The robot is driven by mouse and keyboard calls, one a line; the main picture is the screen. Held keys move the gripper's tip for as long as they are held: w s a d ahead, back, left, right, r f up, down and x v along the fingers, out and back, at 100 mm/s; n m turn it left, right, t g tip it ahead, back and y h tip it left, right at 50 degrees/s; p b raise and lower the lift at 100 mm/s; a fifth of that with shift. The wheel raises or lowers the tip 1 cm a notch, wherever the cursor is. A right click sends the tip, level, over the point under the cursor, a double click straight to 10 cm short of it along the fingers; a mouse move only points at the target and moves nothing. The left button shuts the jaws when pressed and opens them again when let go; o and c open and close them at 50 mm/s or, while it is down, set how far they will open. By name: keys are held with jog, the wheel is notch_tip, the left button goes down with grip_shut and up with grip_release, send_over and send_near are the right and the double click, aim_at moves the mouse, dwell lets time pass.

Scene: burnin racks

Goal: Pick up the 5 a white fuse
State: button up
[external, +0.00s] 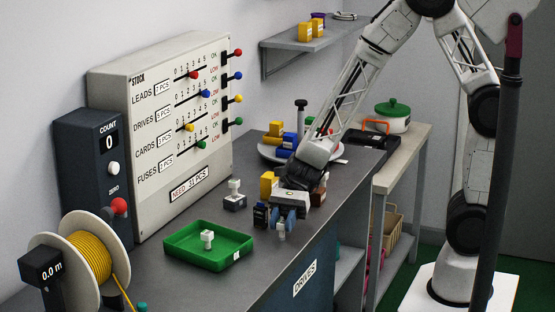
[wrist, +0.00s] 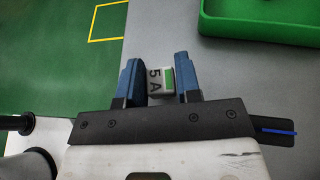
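A small white fuse (wrist: 155,93) marked "5 A", with a green patch, sits between the blue fingers of my gripper (wrist: 160,80) in the wrist view. In the external view the white fuse (external: 281,230) shows just below the blue fingers of my gripper (external: 288,213), close to the bench's front edge. The fingers stand apart on either side of it. Narrow gaps seem to show beside the fuse, so the gripper looks open. Its underside and any contact with the bench are hard to see.
A green tray (external: 177,255) with a white piece (external: 207,236) in it lies to the left. A white-and-grey piece (external: 234,196) stands behind. Yellow and dark blocks (external: 266,185) are close beside my gripper. The stock panel (external: 160,120) stands at the back.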

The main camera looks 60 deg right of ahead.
jog(key=c, duration=0.4)
jog(key=shift+r, duration=0.15)
jog(key=shift+c, duration=0.2)
jog(key=shift+r, duration=0.55)
jog(key=shift+s+d+r, duration=0.1)
jog(key=shift+s+r, duration=0.1)
jog(key=shift+r, duration=0.35)
jog(key=shift+s+d+r, duration=0.1)
jog(key=shift+s+r, duration=0.05)
jog(key=shift+r, duration=0.4)
jog(key=s+d+r, duration=0.1)
jog(key=s+d, duration=0.6)
jog(key=s, duration=0.6)
jog(key=shift+s+r, duration=0.2)
jog(key=shift+s, duration=0.05)
